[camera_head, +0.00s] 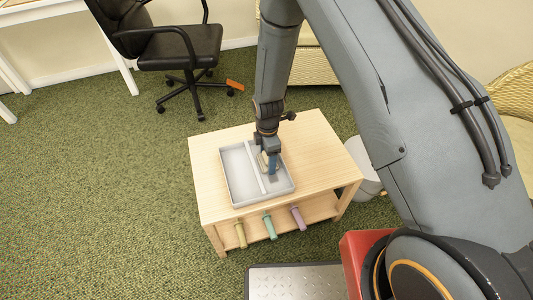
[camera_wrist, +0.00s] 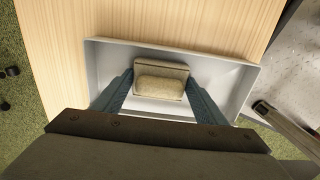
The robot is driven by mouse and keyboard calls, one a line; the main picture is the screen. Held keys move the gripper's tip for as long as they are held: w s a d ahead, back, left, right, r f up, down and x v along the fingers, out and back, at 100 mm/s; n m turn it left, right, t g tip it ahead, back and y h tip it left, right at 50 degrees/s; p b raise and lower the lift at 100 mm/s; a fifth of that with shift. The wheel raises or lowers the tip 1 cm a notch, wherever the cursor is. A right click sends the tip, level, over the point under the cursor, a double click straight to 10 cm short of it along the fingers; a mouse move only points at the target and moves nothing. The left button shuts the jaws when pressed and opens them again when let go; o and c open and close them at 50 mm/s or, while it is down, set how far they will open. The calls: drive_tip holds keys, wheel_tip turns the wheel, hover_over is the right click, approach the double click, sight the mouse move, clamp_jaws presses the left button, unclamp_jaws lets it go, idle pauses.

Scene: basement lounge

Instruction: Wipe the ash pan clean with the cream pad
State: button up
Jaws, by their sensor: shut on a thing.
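The ash pan is a shallow light-grey tray (camera_head: 264,199) on top of a small wooden table, with a raised divider across it. My gripper (camera_head: 270,165) reaches down from above into the pan, right of the divider. It is shut on the cream pad (camera_wrist: 161,80), a block with rounded edges, one blue finger on each side. The pad also shows beside the fingers in the head view (camera_head: 263,161). In the wrist view the pan's wall (camera_wrist: 225,57) runs behind the pad. Whether the pad touches the pan floor I cannot tell, and the floor under it is hidden.
The wooden table (camera_head: 212,165) has bare room left of the pan. Yellow, teal (camera_head: 270,227) and purple handles stick out at its front. A black office chair (camera_head: 180,50) stands behind left. A grey bin (camera_head: 364,172) is right of the table, a red box (camera_head: 358,252) nearer.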

sight(273, 177)
drive_tip(key=shift+s+d+f+p, duration=0.1)
drive_tip(key=shift+s+d+p, duration=0.15)
drive_tip(key=shift+s, duration=0.4)
drive_tip(key=shift+s+d+p, duration=0.1)
drive_tip(key=shift+s+p, duration=0.15)
drive_tip(key=shift+s, duration=0.35)
drive_tip(key=shift+s+d+p, duration=0.25)
drive_tip(key=shift+s+p, duration=0.25)
drive_tip(key=shift+s, duration=0.35)
drive_tip(key=shift+s+d+p, duration=0.25)
drive_tip(key=shift+s+p, duration=0.25)
drive_tip(key=shift+s, duration=0.3)
drive_tip(key=shift+w+a+r+b, duration=0.1)
drive_tip(key=shift+w+a+b, duration=0.15)
drive_tip(key=shift+w, duration=0.4)
drive_tip(key=shift+w+a+r+b, duration=0.15)
drive_tip(key=shift+w+b, duration=0.1)
drive_tip(key=shift+w, duration=0.45)
drive_tip(key=shift+w+a+f+b, duration=0.1)
drive_tip(key=shift+w+a+b, duration=0.15)
drive_tip(key=shift+w, duration=0.4)
